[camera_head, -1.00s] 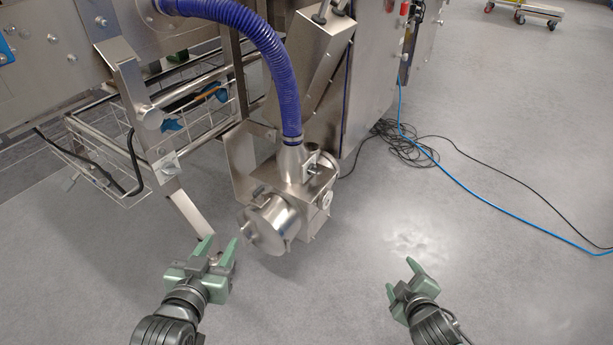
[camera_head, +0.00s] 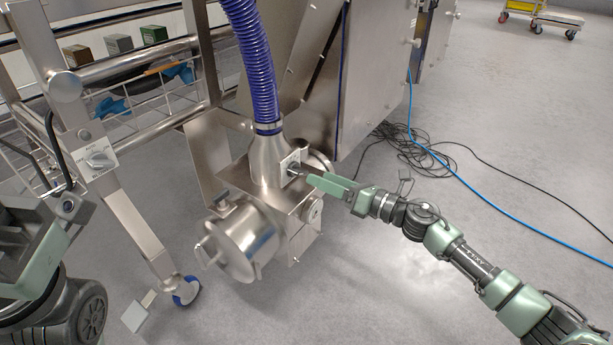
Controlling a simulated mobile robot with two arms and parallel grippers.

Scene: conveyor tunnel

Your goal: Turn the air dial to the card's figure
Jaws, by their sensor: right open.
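A small square dial plate with a dark knob (camera_head: 291,168) sits on the steel housing (camera_head: 268,158) under the blue hose. My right gripper (camera_head: 311,176) reaches in from the right, open, with its fingertips at this knob. I cannot tell if they touch it, and the fingers partly cover it. Another dial (camera_head: 99,159), a grey knob on a white labelled plate, is on the steel leg at left. I cannot make out a card with a figure. My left gripper (camera_head: 38,250) is at the lower left edge, its fingertips unclear.
A blue hose (camera_head: 252,60) rises from the housing. A steel canister (camera_head: 238,243) juts out in front. Wire baskets (camera_head: 160,98) hang behind the left leg. Black and blue cables (camera_head: 400,150) lie on the floor at right.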

